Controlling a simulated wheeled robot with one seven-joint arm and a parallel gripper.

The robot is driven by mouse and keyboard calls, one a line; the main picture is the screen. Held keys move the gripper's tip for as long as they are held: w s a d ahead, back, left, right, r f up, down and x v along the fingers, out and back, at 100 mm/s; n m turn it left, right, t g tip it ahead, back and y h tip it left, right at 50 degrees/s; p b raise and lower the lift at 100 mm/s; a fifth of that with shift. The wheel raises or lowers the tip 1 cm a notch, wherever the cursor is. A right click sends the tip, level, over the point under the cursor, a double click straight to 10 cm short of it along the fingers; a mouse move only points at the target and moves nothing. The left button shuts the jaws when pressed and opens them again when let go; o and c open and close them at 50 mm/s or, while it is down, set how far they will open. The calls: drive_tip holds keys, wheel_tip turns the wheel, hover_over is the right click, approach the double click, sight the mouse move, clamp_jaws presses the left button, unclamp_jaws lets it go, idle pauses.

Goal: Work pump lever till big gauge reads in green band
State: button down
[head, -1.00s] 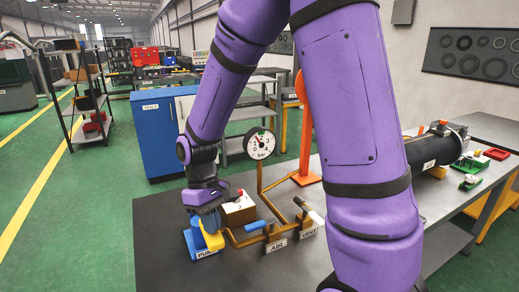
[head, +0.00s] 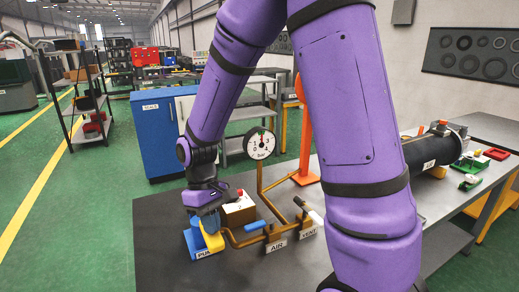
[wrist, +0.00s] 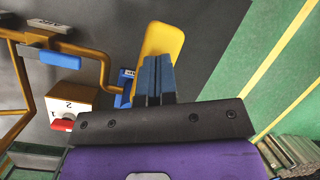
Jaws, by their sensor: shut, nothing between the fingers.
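The pump has a blue body (head: 190,240) with a PUMP label at the near left of the dark bench. Its yellow lever (head: 213,241) also shows in the wrist view (wrist: 166,40). My gripper (head: 207,224) is at the lever, with its fingers (wrist: 155,80) closed together and empty. In the wrist view the fingers overlap the yellow lever; I cannot tell whether they press on it. The big round gauge (head: 260,149), marked bar, stands on a brass pipe. A small green band shows near its top, but the needle is too small to read surely.
A blue-handled AIR valve (head: 254,226) and a VENT valve with a pale handle (head: 315,217) sit right of the pump. A box with a red switch (head: 238,210) stands close behind the lever. Bench left of the pump is clear.

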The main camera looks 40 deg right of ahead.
drive_tip(key=shift+s+v, duration=0.15)
drive_tip(key=shift+v, duration=1.4)
drive_tip(key=shift+s+v, duration=0.2)
drive_tip(key=shift+v, duration=1.3)
drive_tip(key=shift+r, duration=0.1)
drive_tip(key=shift+v, duration=2.5)
drive_tip(key=shift+r, duration=0.1)
